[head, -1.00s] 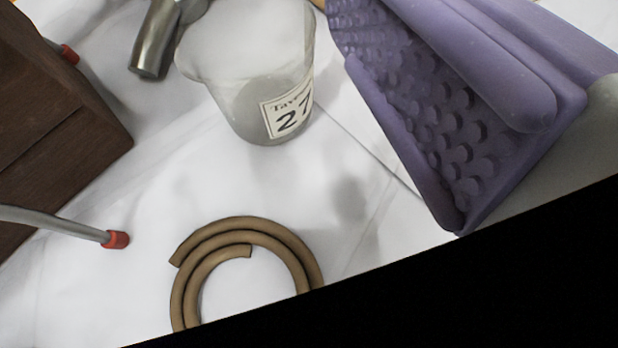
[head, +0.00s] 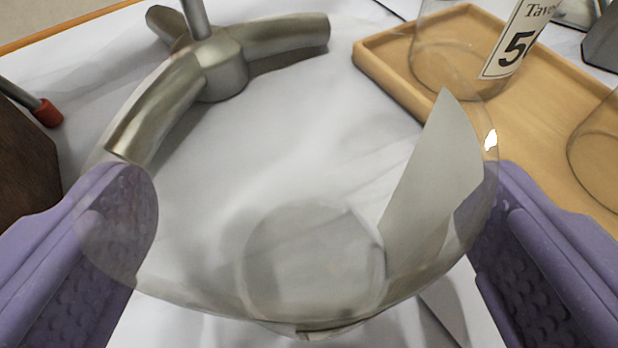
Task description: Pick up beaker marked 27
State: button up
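A clear glass beaker (head: 310,265) stands upright on the white marbled surface and fills the middle of the view from above. Its label (head: 435,165) shows only its blank back on the right wall, so its number is not readable now. My gripper (head: 315,235) is open wide, with one purple finger left of the beaker and one right. The rim overlaps both fingers in the picture, and parts of them show through the glass. I cannot tell whether either pad touches the glass.
A metal stand base (head: 222,70) with a rod and thick legs is close behind the beaker at left. A wooden tray (head: 400,80) at right carries another beaker (head: 450,60), its label partly showing a 5. A dark wooden block (head: 25,165) is at far left.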

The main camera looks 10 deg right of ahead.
jog(key=c, duration=1.1)
